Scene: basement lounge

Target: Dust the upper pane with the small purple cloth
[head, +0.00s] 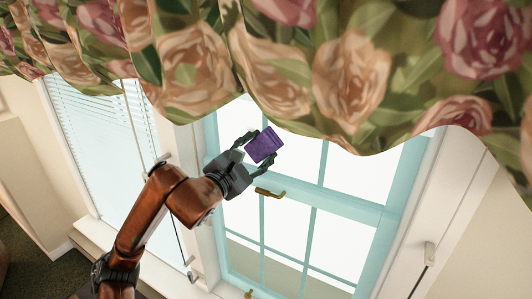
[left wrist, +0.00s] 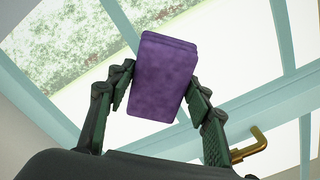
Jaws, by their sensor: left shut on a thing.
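The small purple cloth (head: 264,145) is a folded block held between the fingers of my left gripper (head: 260,148). In the left wrist view the cloth (left wrist: 162,75) sits between the two dark fingers of the gripper (left wrist: 158,95), which are shut on its sides. The upper pane (head: 347,170) is bright glass with pale blue bars. The cloth is in front of the upper sash's left part. I cannot tell whether it touches the glass. My right gripper is not in view.
A floral valance (head: 300,60) hangs across the top and covers the upper part of the window. A brass handle (head: 268,193) sticks out below the cloth; it also shows in the left wrist view (left wrist: 250,146). A second window with blinds (head: 100,130) is at the left.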

